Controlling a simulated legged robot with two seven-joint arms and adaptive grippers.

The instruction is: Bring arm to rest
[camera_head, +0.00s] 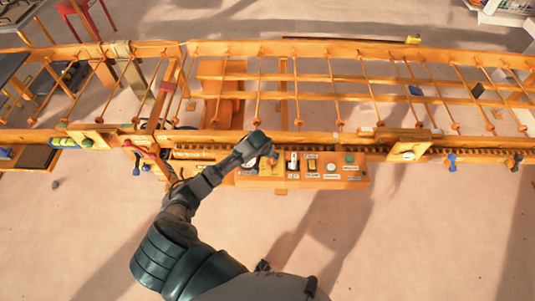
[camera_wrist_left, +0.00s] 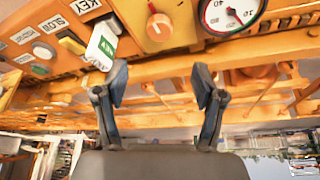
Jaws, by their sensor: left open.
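My left arm (camera_head: 200,185) reaches up from the bottom of the head view. Its gripper (camera_head: 262,147) is over the left part of the orange control panel (camera_head: 318,183). In the left wrist view the gripper (camera_wrist_left: 160,88) has its two fingers spread wide, with nothing between them. A white and green key piece (camera_wrist_left: 101,46) stands out of the panel just beyond the left finger, and I cannot tell whether they touch. An orange knob (camera_wrist_left: 159,27) is beyond the gap between the fingers. My right gripper is not in view.
The panel also bears a dial gauge (camera_wrist_left: 230,14), a yellow switch (camera_head: 311,164), a white button (camera_head: 331,168) and a green button (camera_head: 349,158). An orange roller conveyor frame (camera_head: 390,70) runs behind it. The floor (camera_head: 420,230) at front right is clear.

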